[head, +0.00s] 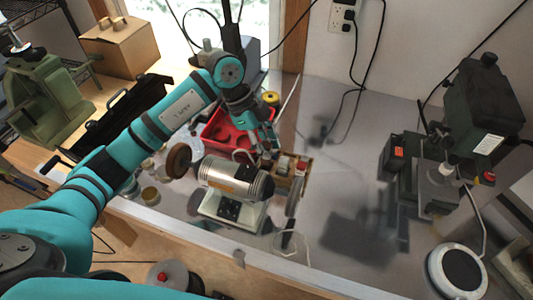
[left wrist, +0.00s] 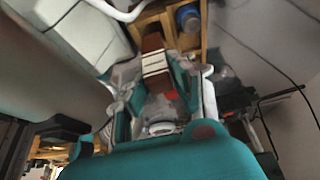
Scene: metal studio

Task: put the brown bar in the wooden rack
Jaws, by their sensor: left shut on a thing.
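The wooden rack (head: 297,184) stands on the metal bench beside the grinder; it has compartments and holds several small things. In the left wrist view the rack (left wrist: 205,40) is at the top, with a blue item in one compartment. My left gripper (head: 268,148) points down at the rack's back left part. In the left wrist view it is shut on the brown bar (left wrist: 152,42), which has a pale band and reaches toward the rack's compartments. I cannot tell whether the bar's far end is inside one. In the head view the bar is mostly hidden. My right gripper is not in view.
The bench grinder (head: 235,180) stands close in front of and left of the rack. A red tray (head: 222,132) lies behind it. A dark machine (head: 470,120) stands at the right. The bench right of the rack is mostly clear.

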